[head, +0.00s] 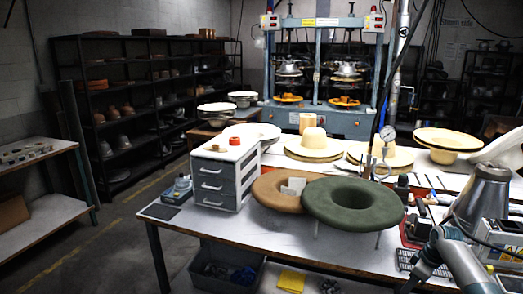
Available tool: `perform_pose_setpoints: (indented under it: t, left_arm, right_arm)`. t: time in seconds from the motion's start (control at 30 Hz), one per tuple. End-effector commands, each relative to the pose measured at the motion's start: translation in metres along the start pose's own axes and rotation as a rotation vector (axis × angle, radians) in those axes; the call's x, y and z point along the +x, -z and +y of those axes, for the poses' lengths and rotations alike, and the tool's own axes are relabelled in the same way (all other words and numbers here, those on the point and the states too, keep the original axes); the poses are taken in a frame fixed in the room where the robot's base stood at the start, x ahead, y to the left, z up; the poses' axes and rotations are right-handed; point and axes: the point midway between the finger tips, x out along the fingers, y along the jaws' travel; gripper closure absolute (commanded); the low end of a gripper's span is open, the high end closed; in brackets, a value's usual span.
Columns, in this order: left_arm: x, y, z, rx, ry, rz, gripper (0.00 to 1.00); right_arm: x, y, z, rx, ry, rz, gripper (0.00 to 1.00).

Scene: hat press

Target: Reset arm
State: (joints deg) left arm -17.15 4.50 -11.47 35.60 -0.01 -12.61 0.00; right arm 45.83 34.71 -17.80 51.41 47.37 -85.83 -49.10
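Neither of my grippers can be made out in the head view. A jointed grey metal arm-like part (455,262) stands at the lower right by the table's front edge; I cannot tell whether it is mine. A green ring-shaped hat form (325,208) with a deep central hollow sits at the table's front, overlapping a tan one (270,201) at its left. Small pale blocks (293,187) show at the tan form's centre. Thin pale posts show below the green form.
A grey drawer unit (215,186) stands left on the work table (255,240). Cream hats (312,147) lie behind. A metal cone (484,194) and gauge (387,133) crowd the right. A blue-grey press (320,70) and dark shelves (120,96) stand farther back. The floor at left is clear.

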Motion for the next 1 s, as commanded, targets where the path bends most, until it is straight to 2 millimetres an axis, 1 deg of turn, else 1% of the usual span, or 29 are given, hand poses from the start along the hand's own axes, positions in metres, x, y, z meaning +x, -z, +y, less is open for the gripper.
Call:
perform_pose_setpoints:
  t: [0.03,0.07,0.1,0.17,0.2,0.27,0.3,0.37,0.4,0.47,0.5,0.57,0.6,0.67,0.7,0.77,0.8,0.87,0.9,0.97,1.0]
  left_arm:
    - [0.0,0.0,0.0,0.0,0.0,-0.001,1.0]
    - [0.0,-0.001,-0.001,0.0,0.0,-0.001,1.0]
    - [0.0,-0.001,-0.001,0.0,0.001,-0.001,1.0]
    - [0.0,-0.001,-0.001,0.0,0.001,-0.001,1.0]
    - [0.0,-0.001,-0.001,0.0,0.001,-0.001,1.0]
    - [0.0,-0.001,-0.001,0.0,0.001,-0.002,1.0]
    - [0.0,-0.001,-0.001,0.0,0.001,-0.002,1.0]
    - [0.0,-0.002,-0.001,0.0,0.001,-0.002,1.0]
    - [0.0,-0.002,-0.001,0.0,0.001,-0.003,1.0]
    - [0.0,-0.002,-0.002,0.0,0.002,-0.003,1.0]
    - [0.0,-0.002,-0.002,0.0,0.002,-0.003,1.0]
    - [0.0,-0.002,-0.002,0.0,0.002,-0.003,1.0]
    - [0.0,-0.002,-0.002,0.0,0.002,-0.003,1.0]
    - [0.0,-0.002,-0.002,0.0,0.002,-0.003,1.0]
    - [0.0,-0.002,-0.002,0.0,0.002,-0.003,1.0]
    - [0.0,-0.002,-0.002,0.0,0.002,-0.003,1.0]
    - [0.0,-0.002,-0.002,0.0,0.002,-0.003,1.0]
    - [0.0,-0.002,-0.002,0.0,0.002,-0.003,1.0]
    - [0.0,-0.002,-0.002,0.0,0.002,-0.003,1.0]
    - [0.0,-0.002,-0.002,0.0,0.002,-0.003,1.0]
    - [0.0,-0.002,-0.002,0.0,0.002,-0.003,1.0]
  right_arm:
    - [0.031,-0.012,-0.011,0.027,-0.001,-0.02,1.0]
    - [0.047,-0.017,-0.016,0.044,-0.007,-0.028,1.0]
    - [0.068,-0.026,-0.022,0.066,-0.016,-0.039,1.0]
    - [0.098,-0.038,-0.033,0.097,-0.03,-0.054,1.0]
    - [0.117,-0.048,-0.041,0.118,-0.04,-0.065,1.0]
    - [0.145,-0.063,-0.054,0.146,-0.052,-0.08,1.0]
    - [0.163,-0.073,-0.063,0.163,-0.061,-0.089,1.0]
    - [0.19,-0.089,-0.079,0.188,-0.074,-0.102,1.0]
    - [0.207,-0.101,-0.089,0.203,-0.082,-0.111,1.0]
    - [0.231,-0.117,-0.107,0.224,-0.094,-0.122,1.0]
    - [0.247,-0.129,-0.118,0.238,-0.103,-0.13,1.0]
    - [0.269,-0.146,-0.138,0.257,-0.113,-0.14,1.0]
    - [0.283,-0.159,-0.151,0.27,-0.12,-0.146,1.0]
    - [0.304,-0.177,-0.172,0.287,-0.13,-0.154,1.0]
    - [0.316,-0.189,-0.186,0.296,-0.136,-0.159,1.0]
    - [0.334,-0.208,-0.209,0.311,-0.143,-0.166,1.0]
    - [0.345,-0.221,-0.224,0.32,-0.148,-0.17,1.0]
    - [0.361,-0.239,-0.249,0.333,-0.154,-0.174,1.0]
    - [0.371,-0.252,-0.265,0.342,-0.157,-0.177,1.0]
    - [0.384,-0.271,-0.291,0.353,-0.159,-0.181,1.0]
    - [0.392,-0.283,-0.308,0.359,-0.162,-0.183,1.0]
